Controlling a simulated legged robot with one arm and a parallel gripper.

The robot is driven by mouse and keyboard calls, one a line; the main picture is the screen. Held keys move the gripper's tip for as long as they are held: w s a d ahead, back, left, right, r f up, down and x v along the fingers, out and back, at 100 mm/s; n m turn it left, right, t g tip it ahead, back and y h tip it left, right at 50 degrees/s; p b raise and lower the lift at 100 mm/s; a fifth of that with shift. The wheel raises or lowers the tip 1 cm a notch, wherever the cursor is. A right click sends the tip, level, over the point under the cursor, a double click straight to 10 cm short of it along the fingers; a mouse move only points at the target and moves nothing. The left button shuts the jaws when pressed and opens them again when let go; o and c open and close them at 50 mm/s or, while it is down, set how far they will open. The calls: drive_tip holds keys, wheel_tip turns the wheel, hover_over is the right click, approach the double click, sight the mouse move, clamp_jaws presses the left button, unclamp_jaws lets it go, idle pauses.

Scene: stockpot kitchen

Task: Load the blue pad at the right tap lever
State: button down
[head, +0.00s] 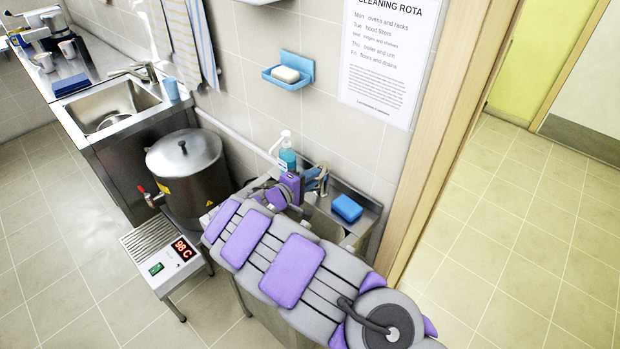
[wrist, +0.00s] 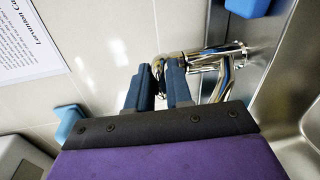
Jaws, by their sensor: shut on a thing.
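My gripper (head: 319,182) is over the small sink by the wall. In the wrist view its two blue fingers (wrist: 166,72) reach to the chrome tap (wrist: 225,57) and close on a part at its left end, which looks like the tap lever. The fingertips hide most of that part. The blue pad (head: 347,208) lies on the sink's right ledge, apart from my gripper. A blue block at the top edge of the wrist view (wrist: 248,6) looks like the same pad.
A soap dispenser (head: 287,158) stands behind my arm, and a blue soap dish (head: 287,74) hangs on the wall. A steel stockpot (head: 187,165) stands to the left, near a stand reading 98 C (head: 160,254). A wooden door frame (head: 447,130) bounds the right. Floor beyond is clear.

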drive_tip(key=shift+r, duration=0.1)
drive_tip(key=c, duration=1.2)
unclamp_jaws()
drive_tip(key=shift+d, duration=0.15)
drive_tip(key=shift+o, duration=0.2)
drive_tip(key=p+v, duration=0.2)
drive_tip(key=v, duration=1.5)
drive_tip(key=shift+p, duration=0.4)
